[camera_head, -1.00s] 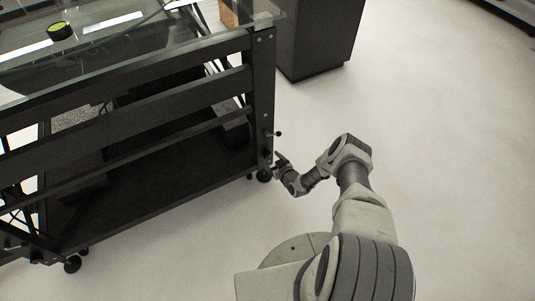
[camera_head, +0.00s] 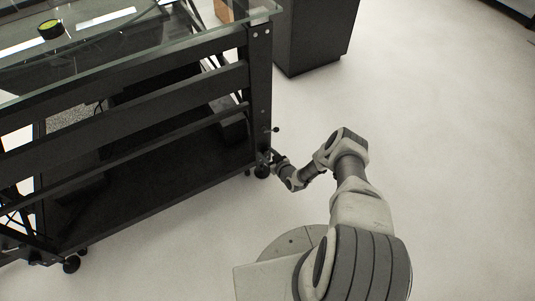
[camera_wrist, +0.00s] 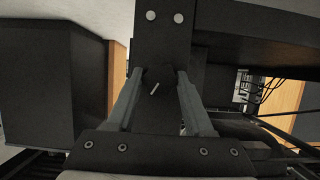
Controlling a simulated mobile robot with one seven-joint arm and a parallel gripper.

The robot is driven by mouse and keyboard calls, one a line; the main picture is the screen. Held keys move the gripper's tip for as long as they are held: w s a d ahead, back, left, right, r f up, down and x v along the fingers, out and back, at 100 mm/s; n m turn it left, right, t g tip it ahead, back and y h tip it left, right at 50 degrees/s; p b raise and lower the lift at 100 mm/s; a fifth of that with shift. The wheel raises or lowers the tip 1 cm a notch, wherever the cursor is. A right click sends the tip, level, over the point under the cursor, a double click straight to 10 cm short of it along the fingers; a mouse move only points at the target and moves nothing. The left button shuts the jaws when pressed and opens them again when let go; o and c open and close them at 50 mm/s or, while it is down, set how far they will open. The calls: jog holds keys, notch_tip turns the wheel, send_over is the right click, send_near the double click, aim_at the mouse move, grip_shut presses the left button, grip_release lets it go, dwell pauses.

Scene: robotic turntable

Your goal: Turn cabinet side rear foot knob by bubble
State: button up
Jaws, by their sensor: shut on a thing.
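The round bubble level (camera_head: 51,29) with a yellow-green face lies on the glass top of the dark frame, at the upper left of the head view. The corner foot (camera_head: 262,171) is a small dark part at the base of the near right post. My gripper (camera_head: 273,158) is low beside that post, just above the foot. In the wrist view, my gripper (camera_wrist: 160,74) has its two fingers on either side of a dark knob (camera_wrist: 158,78) with a pale mark and is shut on it. The bubble's exact position is too small to read.
The frame's post (camera_head: 260,90) stands close to my gripper, with a small lever (camera_head: 273,129) sticking out above it. A dark cabinet (camera_head: 315,35) stands behind. Another foot (camera_head: 72,264) is at the lower left. The pale floor at right is clear.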

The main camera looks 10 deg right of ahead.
grip_shut()
jog(key=shift+n, duration=0.3)
jog(key=shift+a+n+t+h+p, duration=0.15)
jog(key=shift+n+t+h+p, duration=0.3)
jog(key=shift+n+h, duration=0.45)
jog(key=shift+n+t+h, duration=0.45)
jog(key=shift+n+h, duration=0.35)
jog(key=shift+n, duration=0.7)
jog(key=o, duration=1.2)
grip_release()
jog(key=shift+o, duration=0.2)
jog(key=shift+s+b, duration=0.1)
jog(key=shift+b, duration=0.2)
